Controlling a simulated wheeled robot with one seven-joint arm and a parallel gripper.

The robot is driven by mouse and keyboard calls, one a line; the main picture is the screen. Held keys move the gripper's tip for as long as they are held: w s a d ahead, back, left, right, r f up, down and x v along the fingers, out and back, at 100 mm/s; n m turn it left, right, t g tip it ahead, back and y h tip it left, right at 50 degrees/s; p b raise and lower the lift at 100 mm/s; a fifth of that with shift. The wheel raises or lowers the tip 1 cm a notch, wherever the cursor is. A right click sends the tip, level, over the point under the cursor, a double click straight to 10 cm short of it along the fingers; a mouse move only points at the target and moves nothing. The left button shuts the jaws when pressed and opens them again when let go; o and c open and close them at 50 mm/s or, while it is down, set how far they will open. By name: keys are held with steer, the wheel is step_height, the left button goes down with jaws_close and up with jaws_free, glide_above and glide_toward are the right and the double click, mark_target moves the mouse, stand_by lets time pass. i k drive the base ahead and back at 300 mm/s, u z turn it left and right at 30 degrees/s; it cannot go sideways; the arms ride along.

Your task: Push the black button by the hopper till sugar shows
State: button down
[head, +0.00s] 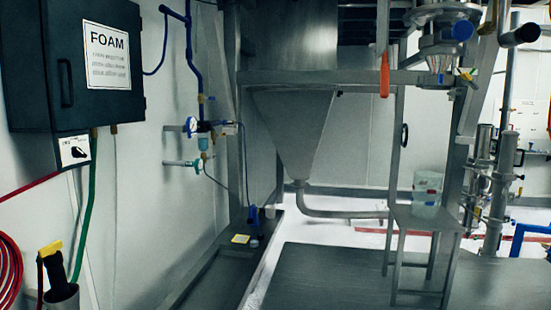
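The grey metal hopper (290,130) hangs in a steel frame at the centre of the head view and tapers down to a curved pipe (340,213). A tiny dark knob (340,93) shows under the frame's cross beam, right of the hopper; it is too small to tell whether it is the black button. A black oval part (404,135) sits on the post further right; I cannot tell if it is a button. I cannot make out any sugar for certain. My gripper is not in view.
A black FOAM box (105,60) hangs on the left wall, with a red hose (10,270) below. A metal stand (425,218) at right bears a clear container (428,190). A dark floor platform (330,275) lies in front and looks clear. Pipes (495,180) stand at far right.

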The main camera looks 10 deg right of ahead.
mark_target(529, 32)
steer(key=z, duration=1.4)
